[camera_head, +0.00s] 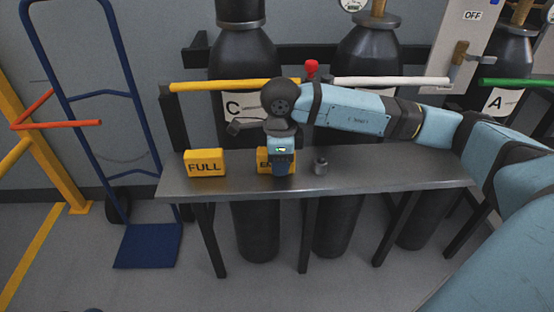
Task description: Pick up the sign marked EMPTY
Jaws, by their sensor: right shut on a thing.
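The sign (263,161) is a small yellow block on the grey bench. Only its left part shows, with a letter E; the rest is hidden behind my right gripper (283,172). My right arm comes in from the right and the gripper points down over the sign, shut on it. The fingertips are mostly hidden by the gripper body. The sign appears to stand on the bench; I cannot tell whether it is lifted. A second yellow sign marked FULL (205,163) stands to the left, apart from it. My left gripper does not show.
Tall dark cylinders (243,60) stand behind, with yellow, white and green bars in front. A blue hand truck (148,245) stands at the left. The bench's right side is clear.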

